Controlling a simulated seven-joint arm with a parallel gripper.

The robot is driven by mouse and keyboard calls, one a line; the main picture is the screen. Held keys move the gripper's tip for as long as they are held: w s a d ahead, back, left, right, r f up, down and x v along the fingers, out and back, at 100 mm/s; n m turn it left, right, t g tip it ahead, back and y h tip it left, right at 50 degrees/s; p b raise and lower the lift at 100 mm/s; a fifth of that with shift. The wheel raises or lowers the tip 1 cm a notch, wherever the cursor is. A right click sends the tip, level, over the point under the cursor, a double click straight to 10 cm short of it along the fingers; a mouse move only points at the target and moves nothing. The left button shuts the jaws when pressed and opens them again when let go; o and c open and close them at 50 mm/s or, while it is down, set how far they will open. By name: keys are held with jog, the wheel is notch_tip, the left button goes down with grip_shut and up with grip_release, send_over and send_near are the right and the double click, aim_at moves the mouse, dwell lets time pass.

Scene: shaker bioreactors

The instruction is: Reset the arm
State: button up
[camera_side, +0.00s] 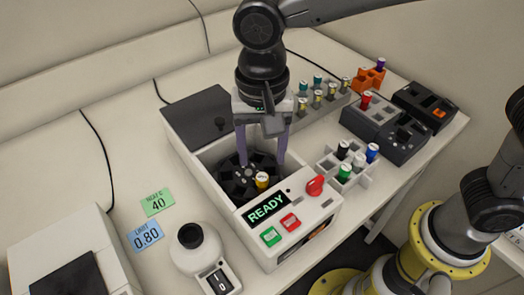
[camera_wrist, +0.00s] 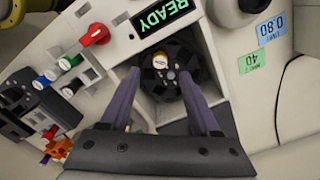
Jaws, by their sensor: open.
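My gripper (camera_side: 262,160) points down over the open well of the white machine (camera_side: 205,165), its two purple fingers spread apart. In the wrist view my gripper (camera_wrist: 163,95) is open, with nothing between its fingers. Below the fingers is a black round rotor (camera_side: 240,180), which also shows in the wrist view (camera_wrist: 178,85).
The machine's front has a READY display (camera_side: 267,207), green and red buttons and a red knob (camera_side: 315,186). A white rack (camera_side: 330,165) with capped vials stands to the right, a grey rack (camera_side: 322,107) behind. Dark devices (camera_side: 385,130) and an orange holder (camera_side: 368,80) stand further right.

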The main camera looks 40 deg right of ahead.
jog(key=shift+w+d, duration=0.2)
jog(key=s+d+r+m+t+y, duration=0.1)
jog(key=d+r, duration=0.4)
jog(key=d, duration=0.3)
jog(key=s+d+r+m+t, duration=0.15)
jog(key=d+r, duration=0.25)
jog(key=d, duration=0.4)
jog(key=s+d+f+n+t, duration=0.1)
jog(key=s+d+f+n, duration=0.1)
jog(key=s+d+n, duration=0.2)
jog(key=s+d+f+n+t+h, duration=0.1)
jog(key=s+d+f+n+t, duration=0.1)
jog(key=s+d+n, duration=0.3)
jog(key=s+d+f, duration=0.1)
jog(key=s, duration=0.1)
jog(key=shift+s+d+f, duration=0.3)
jog(key=shift+s+f, duration=0.05)
jog(key=shift+s, duration=0.05)
